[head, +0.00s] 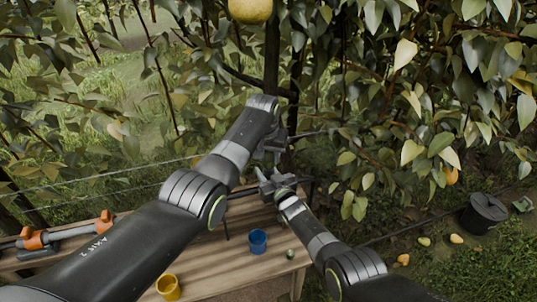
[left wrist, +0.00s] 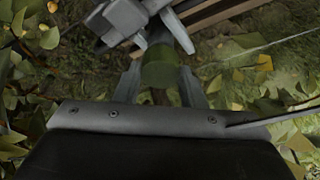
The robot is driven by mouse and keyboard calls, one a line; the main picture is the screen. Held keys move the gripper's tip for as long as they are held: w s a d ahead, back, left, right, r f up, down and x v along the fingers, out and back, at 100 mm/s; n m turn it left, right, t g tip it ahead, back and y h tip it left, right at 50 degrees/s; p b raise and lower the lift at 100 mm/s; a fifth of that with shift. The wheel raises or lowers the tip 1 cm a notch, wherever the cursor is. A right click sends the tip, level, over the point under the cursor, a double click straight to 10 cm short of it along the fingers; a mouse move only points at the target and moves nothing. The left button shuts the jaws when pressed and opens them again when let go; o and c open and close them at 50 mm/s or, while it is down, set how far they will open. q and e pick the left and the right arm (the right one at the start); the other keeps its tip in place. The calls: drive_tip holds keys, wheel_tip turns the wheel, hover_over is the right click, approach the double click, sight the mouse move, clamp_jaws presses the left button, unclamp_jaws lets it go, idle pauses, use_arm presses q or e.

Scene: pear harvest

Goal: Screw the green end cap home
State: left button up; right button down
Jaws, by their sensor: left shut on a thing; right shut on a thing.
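The green end cap (left wrist: 160,68) sits between the two fingers of my left gripper (left wrist: 160,88) in the left wrist view. A grey tube-like part (left wrist: 177,32) runs up from the cap toward my right gripper (left wrist: 128,20), which is shut on it. The cap is at the end of this part; how far it is on cannot be told. In the head view my left gripper (head: 274,146) and my right gripper (head: 272,180) are close together in front of the tree. The cap and the held part are not clear there.
Below is a wooden table (head: 215,262) with a blue cup (head: 257,241), a yellow cup (head: 168,287) and a small green item (head: 290,254). A grey pipe in orange clamps (head: 35,240) lies at left. Leafy branches (head: 400,110) and wires are close by. A black bucket (head: 485,213) stands right.

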use_arm(q)
drive_tip(key=shift+f, duration=0.5)
drive_tip(key=m, duration=0.3)
drive_tip(key=shift+a+h, duration=0.1)
drive_tip(key=shift+h, duration=0.3)
drive_tip(key=m, duration=0.3)
drive_tip(key=shift+g+h, duration=0.4)
drive_tip(key=o, duration=1)
drive_tip(key=shift+c, duration=0.2)
drive_tip(key=shift+w+r, duration=0.1)
